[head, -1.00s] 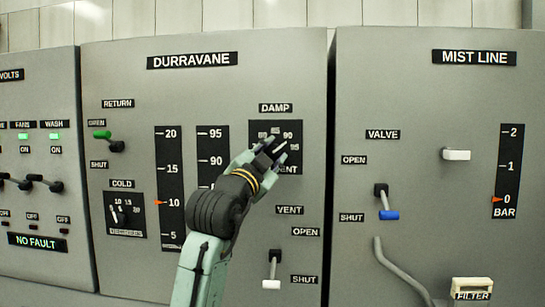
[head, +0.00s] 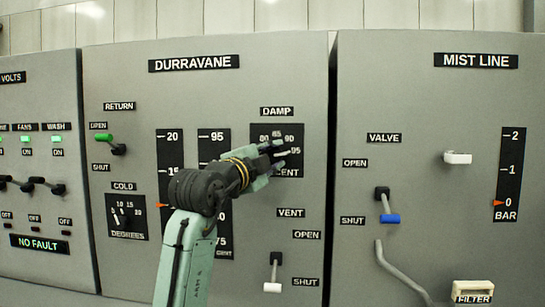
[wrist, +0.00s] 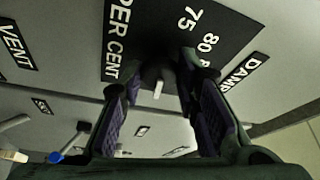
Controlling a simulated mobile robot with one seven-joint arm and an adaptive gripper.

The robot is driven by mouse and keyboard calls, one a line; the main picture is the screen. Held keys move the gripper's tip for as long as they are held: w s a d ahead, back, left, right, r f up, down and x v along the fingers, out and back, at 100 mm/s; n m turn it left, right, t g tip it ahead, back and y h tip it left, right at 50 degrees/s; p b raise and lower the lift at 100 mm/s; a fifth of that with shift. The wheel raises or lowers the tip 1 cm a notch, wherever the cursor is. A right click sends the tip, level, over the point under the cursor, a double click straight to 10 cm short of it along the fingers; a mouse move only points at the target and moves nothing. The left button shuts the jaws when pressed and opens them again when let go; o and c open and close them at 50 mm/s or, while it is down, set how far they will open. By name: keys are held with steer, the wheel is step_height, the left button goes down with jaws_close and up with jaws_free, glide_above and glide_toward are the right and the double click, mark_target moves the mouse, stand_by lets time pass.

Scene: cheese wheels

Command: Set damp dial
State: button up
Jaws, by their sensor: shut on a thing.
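The DAMP dial is a black square plate (head: 298,168) marked in per cent, on the DURRAVANE panel; 80, 85, 90 and 95 show. My gripper (head: 277,155) is at the middle of the plate, shut on the dial knob. In the head view a white pointer line (head: 285,153) shows by the fingertips, aimed right, near 95; its exact reading is hard to tell. In the wrist view the knob (wrist: 158,86) with its white mark sits between the two fingers. The fingers and wrist hide much of the knob and the plate's left side.
A VENT lever (head: 273,272) is below the dial, by SHUT. The COLD dial (head: 126,216) is at lower left and the RETURN lever (head: 110,142) at upper left. The MIST LINE panel (head: 430,110) is to the right, with a blue-ended valve lever (head: 388,212).

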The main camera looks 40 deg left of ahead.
steer(key=o, duration=1.2)
steer(key=shift+c, duration=0.2)
steer(key=v, duration=1.2)
